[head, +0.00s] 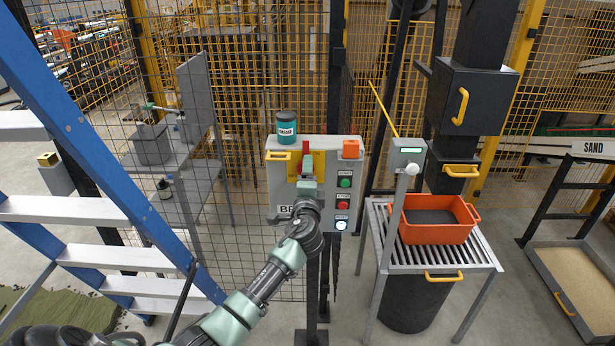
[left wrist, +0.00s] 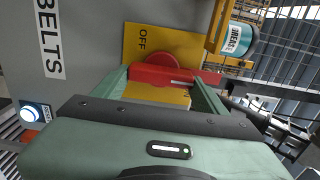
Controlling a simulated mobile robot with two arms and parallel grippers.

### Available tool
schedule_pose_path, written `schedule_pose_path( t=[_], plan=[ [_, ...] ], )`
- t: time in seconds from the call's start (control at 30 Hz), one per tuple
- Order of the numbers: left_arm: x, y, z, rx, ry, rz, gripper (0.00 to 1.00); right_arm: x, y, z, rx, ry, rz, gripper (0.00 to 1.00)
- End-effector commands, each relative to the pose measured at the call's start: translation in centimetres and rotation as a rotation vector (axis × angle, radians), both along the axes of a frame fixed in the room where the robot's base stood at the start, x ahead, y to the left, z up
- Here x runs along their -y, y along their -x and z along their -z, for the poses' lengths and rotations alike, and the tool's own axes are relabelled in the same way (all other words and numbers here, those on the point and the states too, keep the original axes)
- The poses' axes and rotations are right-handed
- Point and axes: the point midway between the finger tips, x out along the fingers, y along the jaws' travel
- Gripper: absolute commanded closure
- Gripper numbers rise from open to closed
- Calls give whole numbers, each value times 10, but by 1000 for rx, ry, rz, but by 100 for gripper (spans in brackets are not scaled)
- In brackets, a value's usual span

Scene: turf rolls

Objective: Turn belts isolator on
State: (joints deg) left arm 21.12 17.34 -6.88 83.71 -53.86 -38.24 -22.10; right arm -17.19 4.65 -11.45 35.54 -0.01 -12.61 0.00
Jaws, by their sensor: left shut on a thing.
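The belts isolator is a red rotary handle (head: 305,150) on a yellow plate (head: 319,162), mounted on a grey control box (head: 282,207). In the left wrist view the red handle (left wrist: 178,77) lies between my green fingers, and the yellow plate (left wrist: 185,45) carries the word OFF. The label BELTS (left wrist: 50,38) stands on the box beside it. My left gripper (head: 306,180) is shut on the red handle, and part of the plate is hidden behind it. In the head view the handle points upright. My right gripper is not in view.
The box also has green (head: 345,183), red (head: 343,206) and lit white (head: 341,225) buttons. A teal grease tin (head: 286,128) stands on top. Blue steps (head: 95,130) stand at left.

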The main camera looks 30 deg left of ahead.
Motion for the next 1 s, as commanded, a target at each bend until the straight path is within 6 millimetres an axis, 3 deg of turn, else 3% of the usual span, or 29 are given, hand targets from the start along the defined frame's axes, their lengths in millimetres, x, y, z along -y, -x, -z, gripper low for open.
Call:
schedule_pose_path(
  t=[0.07, 0.1, 0.17, 0.57, 1.0],
  plan=[
    [0, 0, 2, -5, -4, 0, 68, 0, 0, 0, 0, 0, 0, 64],
    [0, 0, 2, -5, -4, 0, 16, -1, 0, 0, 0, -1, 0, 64],
    [0, 0, 2, -4, -3, 0, 5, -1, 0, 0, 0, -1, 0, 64],
    [4, 6, 2, -1, -1, 2, 5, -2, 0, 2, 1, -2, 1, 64],
    [38, 61, 3, -3, -1, 1, 5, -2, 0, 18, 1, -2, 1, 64]
  ],
)
